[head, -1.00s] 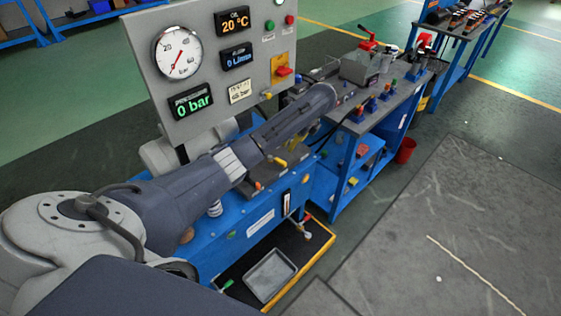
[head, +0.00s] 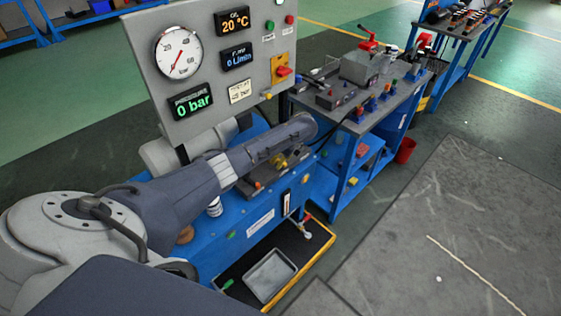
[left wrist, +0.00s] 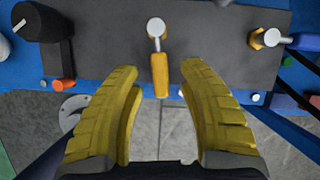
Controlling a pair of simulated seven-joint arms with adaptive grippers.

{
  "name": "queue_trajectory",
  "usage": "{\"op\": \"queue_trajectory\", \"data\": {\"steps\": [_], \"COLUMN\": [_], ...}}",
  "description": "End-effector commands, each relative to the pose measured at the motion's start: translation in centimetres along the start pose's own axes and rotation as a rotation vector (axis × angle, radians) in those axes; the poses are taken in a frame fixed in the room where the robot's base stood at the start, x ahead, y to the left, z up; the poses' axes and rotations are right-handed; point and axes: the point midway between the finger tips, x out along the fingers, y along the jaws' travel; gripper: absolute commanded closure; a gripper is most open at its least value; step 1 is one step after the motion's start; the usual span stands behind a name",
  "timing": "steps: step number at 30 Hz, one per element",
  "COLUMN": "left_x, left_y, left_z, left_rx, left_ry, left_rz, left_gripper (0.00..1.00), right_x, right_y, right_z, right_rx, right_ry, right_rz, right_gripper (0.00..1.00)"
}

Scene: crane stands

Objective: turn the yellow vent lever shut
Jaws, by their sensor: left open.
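A short yellow lever (left wrist: 160,78) hangs from a silver-capped pivot on a dark plate in the left wrist view. It points toward the camera side of the plate. My left gripper (left wrist: 160,70) is open, with one yellow ribbed finger on each side of the lever. Clear gaps show between the lever and both fingers, and it holds nothing. In the head view my left forearm covers much of the blue bench, and small yellow parts (head: 279,161) show just below it. I cannot tell there which is lever and which is finger. My right gripper is not in view.
A second yellow fitting (left wrist: 264,38) is to the right on the plate; a black cylinder (left wrist: 40,22) and orange knob (left wrist: 63,84) are to the left. The grey gauge panel (head: 215,85) stands behind my arm, reading 0 bar. A grey tray (head: 269,276) lies below the bench.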

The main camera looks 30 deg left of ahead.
Motion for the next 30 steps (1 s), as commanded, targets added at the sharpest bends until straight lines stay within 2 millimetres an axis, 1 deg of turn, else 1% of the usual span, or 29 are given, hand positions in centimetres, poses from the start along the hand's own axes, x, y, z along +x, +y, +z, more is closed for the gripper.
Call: {"op": "queue_trajectory", "data": {"steps": [3,6,17,18,27,29,30], "left_x": [0.9,1.3,1.6,1.6,1.6,1.6,1.6], "left_y": [0.0,0.0,0.0,0.0,0.0,0.0,0.0], "left_z": [0.0,0.0,0.0,0.0,0.0,0.0,0.0], "left_rx": [0.000,0.000,0.001,0.001,0.000,0.001,0.000], "left_ry": [0.001,0.000,0.000,0.000,0.000,0.000,0.000], "left_rz": [0.000,0.000,-0.002,-0.001,-0.001,-0.001,-0.001], "left_gripper": [0.60,0.60,0.60,0.57,0.92,0.99,1.00], "right_x": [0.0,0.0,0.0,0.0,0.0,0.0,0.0], "right_y": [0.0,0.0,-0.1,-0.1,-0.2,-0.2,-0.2], "right_z": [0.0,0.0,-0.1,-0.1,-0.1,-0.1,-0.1], "right_rx": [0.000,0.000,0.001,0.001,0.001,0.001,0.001], "right_ry": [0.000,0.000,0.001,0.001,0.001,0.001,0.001], "right_rz": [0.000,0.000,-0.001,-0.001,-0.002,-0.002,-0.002], "right_gripper": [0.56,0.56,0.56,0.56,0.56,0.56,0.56]}}
